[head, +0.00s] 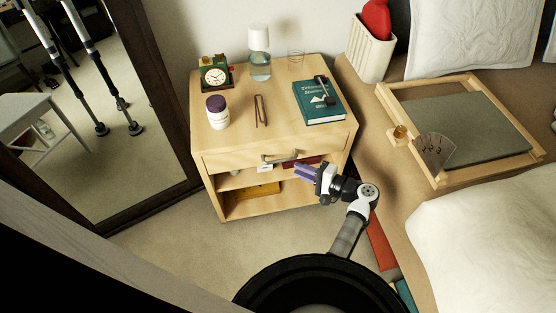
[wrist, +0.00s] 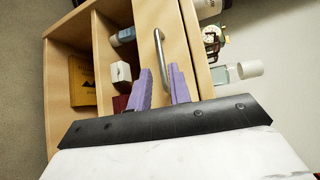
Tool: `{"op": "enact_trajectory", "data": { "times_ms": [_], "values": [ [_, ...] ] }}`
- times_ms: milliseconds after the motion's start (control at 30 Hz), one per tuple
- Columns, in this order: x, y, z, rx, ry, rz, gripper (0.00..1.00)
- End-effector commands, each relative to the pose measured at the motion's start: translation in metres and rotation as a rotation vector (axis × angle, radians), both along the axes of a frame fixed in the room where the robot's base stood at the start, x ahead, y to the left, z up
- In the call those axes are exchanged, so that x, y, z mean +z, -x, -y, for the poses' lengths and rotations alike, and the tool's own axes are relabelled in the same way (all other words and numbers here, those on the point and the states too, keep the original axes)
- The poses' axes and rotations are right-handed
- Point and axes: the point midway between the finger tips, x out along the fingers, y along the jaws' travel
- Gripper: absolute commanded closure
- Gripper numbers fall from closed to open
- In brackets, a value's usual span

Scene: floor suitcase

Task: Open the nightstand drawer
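The wooden nightstand (head: 215,140) stands against the wall. Its drawer front (head: 232,160) lies just under the top and looks shut. A silver bar handle (head: 280,158) is on the drawer front; it also shows in the wrist view (wrist: 161,52). My gripper (head: 300,171) is just right of and below the handle in the head view, its purple fingers pointing left toward the nightstand. In the wrist view my gripper (wrist: 160,76) is open, with a gap between the fingers and the handle's bar near that gap. I cannot tell whether a finger touches the handle.
On top are a clock (head: 215,74), a carafe (head: 260,55), a pill bottle (head: 217,112), glasses (head: 261,110) and a teal book (head: 318,102). Open shelves below hold a yellow item (head: 257,191). The bed (head: 480,225) is at right, a mirror (head: 90,100) at left.

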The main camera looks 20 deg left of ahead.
Motion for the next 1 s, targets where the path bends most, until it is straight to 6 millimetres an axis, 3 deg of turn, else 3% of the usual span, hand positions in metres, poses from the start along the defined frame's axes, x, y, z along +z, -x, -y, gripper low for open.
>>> {"op": "enact_trajectory", "data": {
  "times_ms": [200, 433, 867, 1000],
  "values": [
    [-0.006, -0.008, -0.048, 0.005, 0.001, -0.001, 0.8],
    [-0.011, -0.014, -0.08, 0.002, 0.002, 0.001, 0.8],
    [-0.013, -0.017, -0.09, 0.0, 0.002, 0.002, 0.8],
    [-0.013, -0.017, -0.09, 0.0, 0.002, 0.002, 0.97]
  ]
}}
